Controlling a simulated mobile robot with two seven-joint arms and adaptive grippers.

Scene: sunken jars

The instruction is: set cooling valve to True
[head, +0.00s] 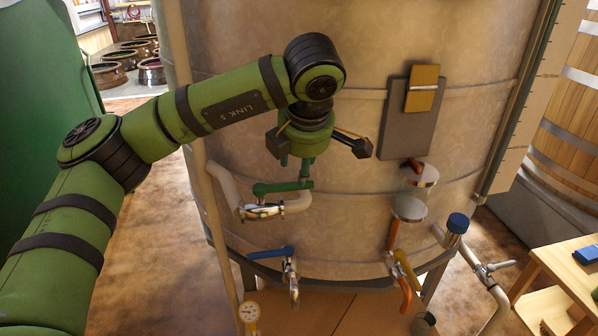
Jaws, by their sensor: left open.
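A large metal tank (250,40) fills the middle, with several valves on its lower front. One valve has a green lever (272,188) lying roughly level on a pale pipe. A valve with a blue lever (270,254) sits below it. A valve with an orange-yellow lever (408,270) is at the lower right. No label shows which one is the cooling valve. My left gripper (315,150) is open, fingers spread wide, just above the green lever; I cannot tell whether it touches it. My right gripper is not in view.
A grey plate with a yellow block (422,88) is on the tank wall right of my gripper. A blue-capped pipe (457,224) stands at the right. A gauge (249,312) is low down. A wooden table (545,262) is at the right edge.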

